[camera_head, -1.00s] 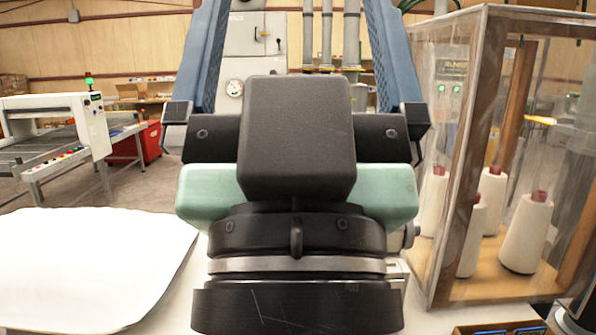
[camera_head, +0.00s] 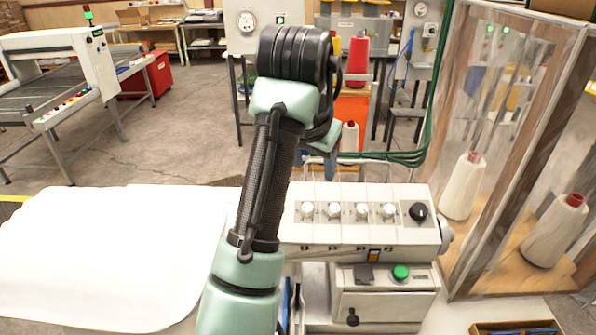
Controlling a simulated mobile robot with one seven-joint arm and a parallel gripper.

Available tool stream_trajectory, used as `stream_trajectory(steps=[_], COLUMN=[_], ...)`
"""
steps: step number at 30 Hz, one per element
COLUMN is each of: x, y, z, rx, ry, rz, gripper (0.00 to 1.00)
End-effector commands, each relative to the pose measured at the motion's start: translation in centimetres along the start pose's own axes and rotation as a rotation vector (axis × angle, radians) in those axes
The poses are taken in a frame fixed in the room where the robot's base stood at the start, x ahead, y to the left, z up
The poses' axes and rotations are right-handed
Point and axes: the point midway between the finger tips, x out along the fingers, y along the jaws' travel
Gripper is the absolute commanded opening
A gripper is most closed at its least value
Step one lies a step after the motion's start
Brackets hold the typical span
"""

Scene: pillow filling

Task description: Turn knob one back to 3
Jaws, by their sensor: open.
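A pale control panel (camera_head: 350,235) stands at the centre right. It carries a row of several small white knobs: the leftmost (camera_head: 307,210) is just right of my arm, and the rightmost (camera_head: 389,210) is near a larger black knob (camera_head: 418,211). The numbers and pointer settings are too small to read, and I cannot tell which knob is knob one. My arm rises in front of the panel's left part and may hide some of it. My gripper does not show.
Below the panel is a box with a green button (camera_head: 400,272) and a small black knob (camera_head: 352,317). A clear-walled, wood-framed cabinet (camera_head: 500,150) with thread cones stands close on the right. A white pillow-like sheet (camera_head: 100,255) lies at the left.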

Motion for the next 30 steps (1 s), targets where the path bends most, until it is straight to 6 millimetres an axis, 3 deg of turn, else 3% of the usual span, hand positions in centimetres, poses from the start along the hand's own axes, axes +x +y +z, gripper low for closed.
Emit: stream_trajectory(steps=[3, 8, 22, 30], x=[-0.4, 0.6, 9.5, 12.2], y=[-0.6, -0.6, -0.3, -0.2], z=[1.4, 2.0, 3.2, 3.5], rx=[0.003, 0.005, 0.003, 0.005], ry=[-0.107, -0.139, -0.138, -0.132], rz=[0.023, 0.032, 0.032, 0.029], gripper=[0.59, 0.59, 0.59, 0.59])
